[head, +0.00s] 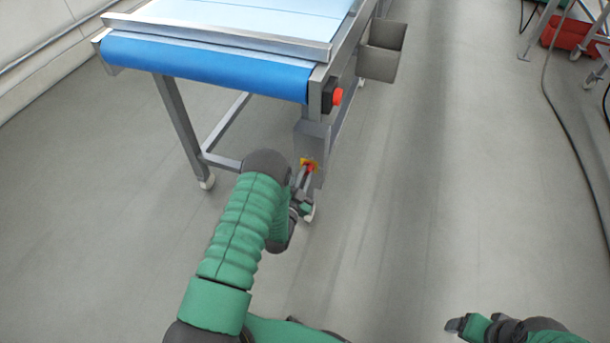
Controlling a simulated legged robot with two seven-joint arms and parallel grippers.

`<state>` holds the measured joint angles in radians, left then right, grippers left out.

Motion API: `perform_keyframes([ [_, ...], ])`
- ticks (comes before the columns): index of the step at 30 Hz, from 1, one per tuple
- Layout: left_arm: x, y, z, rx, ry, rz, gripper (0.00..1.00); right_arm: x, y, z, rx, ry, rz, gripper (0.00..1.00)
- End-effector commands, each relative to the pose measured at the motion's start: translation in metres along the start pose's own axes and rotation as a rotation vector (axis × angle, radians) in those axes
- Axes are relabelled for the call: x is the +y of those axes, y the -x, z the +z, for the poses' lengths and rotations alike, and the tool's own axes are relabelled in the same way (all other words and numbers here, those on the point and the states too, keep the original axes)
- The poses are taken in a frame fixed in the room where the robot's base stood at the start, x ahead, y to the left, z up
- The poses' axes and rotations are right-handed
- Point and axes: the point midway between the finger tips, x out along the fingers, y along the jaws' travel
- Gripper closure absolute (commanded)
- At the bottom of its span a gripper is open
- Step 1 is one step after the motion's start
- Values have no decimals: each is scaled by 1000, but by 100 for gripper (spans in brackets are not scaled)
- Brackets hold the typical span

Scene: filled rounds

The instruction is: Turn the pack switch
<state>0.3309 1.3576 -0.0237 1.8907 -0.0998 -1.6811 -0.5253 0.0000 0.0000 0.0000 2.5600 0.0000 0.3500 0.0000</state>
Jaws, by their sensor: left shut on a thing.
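The pack switch (310,164) is a small red handle on a yellow plate. It sits low on the front of a grey box (312,133) on the conveyor's near right leg. My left gripper (304,175) is at the switch, shut on its red handle; the fingers partly cover it. My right gripper (456,325) is at the bottom right edge, far from the switch, over the floor. Whether its fingers are open cannot be made out.
The blue-belted conveyor (205,66) stands on wheeled metal legs above the switch. A red push button (337,96) is on its corner. A grey bin (380,62) hangs on its right side. A red case (572,32) and a cable (562,125) lie at right. The middle floor is clear.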

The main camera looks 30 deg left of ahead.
Motion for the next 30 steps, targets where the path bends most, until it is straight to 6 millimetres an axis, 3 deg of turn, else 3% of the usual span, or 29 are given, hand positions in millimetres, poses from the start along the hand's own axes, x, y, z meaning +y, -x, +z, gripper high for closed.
perform_keyframes([
  [21, 5, 1, 1, -1, -407, 8, 100, 0, 10, -2, 0, 0, 0, 24],
  [30, 6, 1, 2, -2, -498, 9, 100, 0, 11, -3, 0, 0, 0, 24],
])
